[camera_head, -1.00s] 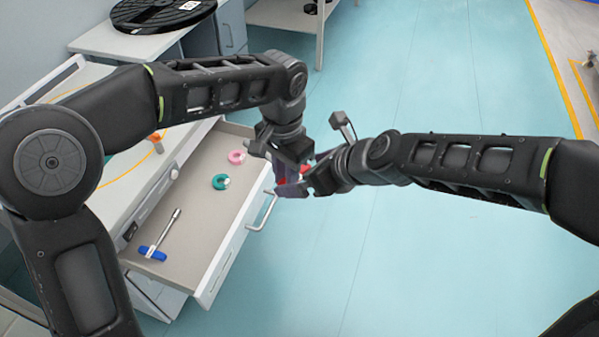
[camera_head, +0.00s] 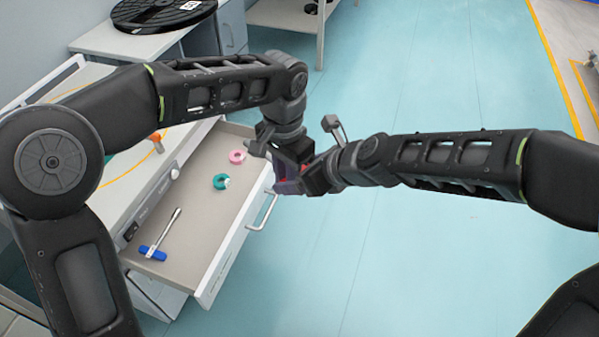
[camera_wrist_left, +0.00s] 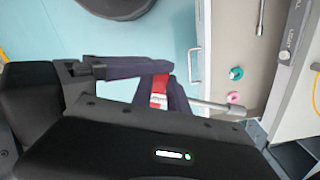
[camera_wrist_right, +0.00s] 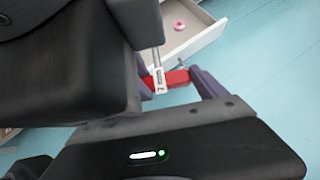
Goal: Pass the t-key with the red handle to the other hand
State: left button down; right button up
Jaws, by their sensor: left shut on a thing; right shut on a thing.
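The t-key with the red handle (camera_wrist_left: 159,90) is held in the air between my two grippers, just beyond the drawer's front. Its metal shaft (camera_wrist_left: 225,107) points right in the left wrist view. The red handle also shows in the right wrist view (camera_wrist_right: 178,77), between the fingers. In the head view only a little red shows; the fingers hide the rest. My left gripper (camera_head: 283,174) is shut on the t-key. My right gripper (camera_head: 297,184) meets it from the right and is also shut on the t-key, so both hold it.
An open drawer (camera_head: 190,235) lies below and left of the grippers. In it are a t-key with a blue handle (camera_head: 153,253), a green ring (camera_head: 220,182) and a pink ring (camera_head: 237,156). A black reel (camera_head: 160,12) lies on the bench behind. The floor at right is clear.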

jog(key=c, duration=0.6)
pick_arm(q)
jog(key=c, duration=1.2)
grip_release()
notch_tip(320, 180, up, 8)
jog(key=shift+f, duration=0.25)
